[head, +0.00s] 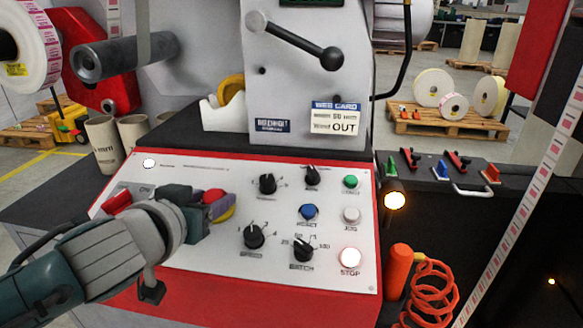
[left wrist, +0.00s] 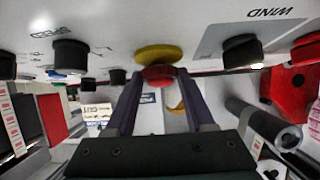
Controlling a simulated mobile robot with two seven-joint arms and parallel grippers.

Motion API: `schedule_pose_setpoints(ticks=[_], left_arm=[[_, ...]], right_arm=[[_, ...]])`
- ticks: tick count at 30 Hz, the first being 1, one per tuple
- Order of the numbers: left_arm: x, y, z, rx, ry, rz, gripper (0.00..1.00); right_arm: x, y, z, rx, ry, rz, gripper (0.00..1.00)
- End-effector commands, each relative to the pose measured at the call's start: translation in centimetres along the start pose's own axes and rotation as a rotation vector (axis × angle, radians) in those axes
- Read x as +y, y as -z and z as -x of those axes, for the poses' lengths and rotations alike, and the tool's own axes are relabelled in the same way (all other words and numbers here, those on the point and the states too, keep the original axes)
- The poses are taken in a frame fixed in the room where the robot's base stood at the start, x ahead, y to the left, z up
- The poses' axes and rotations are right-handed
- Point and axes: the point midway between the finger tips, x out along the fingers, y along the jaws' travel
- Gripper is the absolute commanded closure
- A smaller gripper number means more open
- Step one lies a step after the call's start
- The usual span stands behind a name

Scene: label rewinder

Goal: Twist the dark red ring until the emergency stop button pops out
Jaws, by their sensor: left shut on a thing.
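The emergency stop button (head: 214,196) is red and sits on a yellow round base (head: 226,213) on the white sloping control panel. In the left wrist view the red button (left wrist: 158,73) shows between my fingertips, against the yellow base (left wrist: 158,54). My left gripper (head: 212,205) comes in from the left and is shut on the button's red part, one finger on each side. The dark red ring cannot be told apart from the red cap, and the fingers hide part of it. My right gripper is not in view.
Black knobs (head: 254,236), a blue button (head: 308,211), a green button (head: 351,182) and a lit STOP button (head: 349,257) are right of my gripper. A small red part (head: 117,202) is left of it. A lever (head: 297,42) juts out above the panel.

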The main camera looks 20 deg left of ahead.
Motion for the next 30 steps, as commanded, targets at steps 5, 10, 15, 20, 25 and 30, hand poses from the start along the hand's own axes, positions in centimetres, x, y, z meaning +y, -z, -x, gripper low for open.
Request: schedule_pose_setpoints(ticks=[5, 10, 15, 20, 25, 30], left_arm=[[-0.3, 0.3, 0.1, 0.000, -0.070, -0.059, 1.00], [-0.5, 0.4, 0.1, 0.000, -0.173, -0.143, 1.00], [-0.7, 0.4, -0.1, 0.000, -0.283, -0.233, 1.00], [-0.8, 0.3, -0.2, 0.002, -0.378, -0.307, 1.00], [-0.9, 0.2, -0.3, 0.002, -0.458, -0.367, 1.00], [-0.8, 0.2, -0.3, 0.000, -0.511, -0.407, 1.00]], right_arm=[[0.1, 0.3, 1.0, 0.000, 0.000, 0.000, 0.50], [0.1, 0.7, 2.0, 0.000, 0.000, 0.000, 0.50], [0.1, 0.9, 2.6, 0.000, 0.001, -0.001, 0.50], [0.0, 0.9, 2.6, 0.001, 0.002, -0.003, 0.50], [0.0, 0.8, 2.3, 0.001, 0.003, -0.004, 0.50], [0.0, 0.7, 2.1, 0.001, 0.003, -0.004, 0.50]])
